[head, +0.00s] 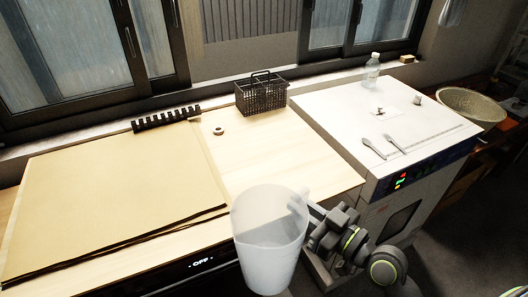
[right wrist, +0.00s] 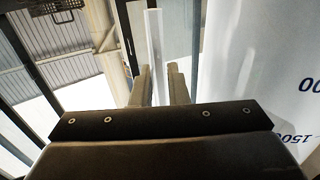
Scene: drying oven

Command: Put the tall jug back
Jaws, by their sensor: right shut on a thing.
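The tall jug (head: 266,245) is a translucent white vessel in the lower middle of the head view. It is roughly upright, in front of the table's front edge. My right gripper (head: 311,204) is at the jug's right side, shut on its handle. In the right wrist view the two fingers (right wrist: 158,85) close on the pale upright handle strip (right wrist: 154,50). The jug's wall (right wrist: 265,60), with printed volume marks, fills the right of that view. My left gripper is not in view.
A wooden table (head: 290,165) holds brown sheets (head: 110,200), a black rack (head: 166,118), a small ring (head: 218,130) and a black wire basket (head: 261,95). A white oven (head: 335,115) carries a bottle (head: 372,72) and spoons. The table's right part is mostly clear.

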